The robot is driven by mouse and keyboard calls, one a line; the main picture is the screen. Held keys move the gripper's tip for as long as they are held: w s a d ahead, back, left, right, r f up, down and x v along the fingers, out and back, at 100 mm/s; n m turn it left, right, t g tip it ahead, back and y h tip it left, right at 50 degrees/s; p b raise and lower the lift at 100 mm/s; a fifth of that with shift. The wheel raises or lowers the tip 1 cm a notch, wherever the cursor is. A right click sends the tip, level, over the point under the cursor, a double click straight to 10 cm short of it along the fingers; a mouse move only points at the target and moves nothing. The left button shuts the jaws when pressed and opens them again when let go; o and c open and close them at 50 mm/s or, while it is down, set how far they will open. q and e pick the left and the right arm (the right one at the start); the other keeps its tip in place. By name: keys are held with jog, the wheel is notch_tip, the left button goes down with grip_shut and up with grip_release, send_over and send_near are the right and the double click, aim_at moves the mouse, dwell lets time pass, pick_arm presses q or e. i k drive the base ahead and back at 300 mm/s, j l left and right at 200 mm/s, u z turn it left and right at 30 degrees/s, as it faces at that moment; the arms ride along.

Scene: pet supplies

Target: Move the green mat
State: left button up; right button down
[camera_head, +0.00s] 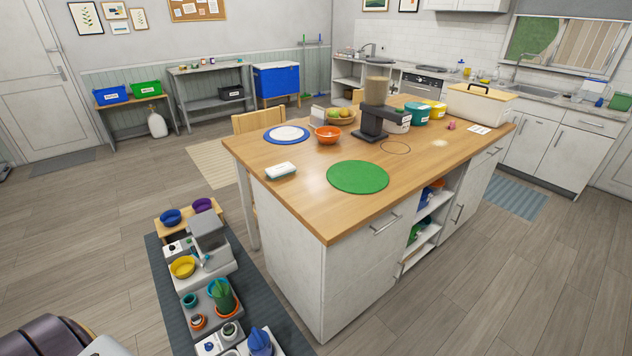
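The green mat (358,177) is a flat round disc. It lies on the wooden top of the kitchen island (310,207), towards the near side and the front edge. Its whole upper face is visible and nothing stands on it. Neither of my grippers shows in the head view.
On the island, a white box (281,171), a blue-rimmed plate (270,136), an orange bowl (328,138) and a dark appliance (370,132) surround the mat loosely. A bread bin (482,103) stands farther right. Small items crowd a dark floor mat (171,307) at left.

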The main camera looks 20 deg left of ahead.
aim_at(352, 176)
jog(key=i+l+u, duration=0.25)
jog(key=u, duration=0.2)
jog(key=i+l+u, duration=0.25)
jog(key=u, duration=0.2)
jog(key=i+l+u, duration=0.2)
jog(key=l+u, duration=0.2)
jog(key=l, duration=0.2)
jog(key=i+l+u, duration=0.15)
jog(key=l, duration=0.2)
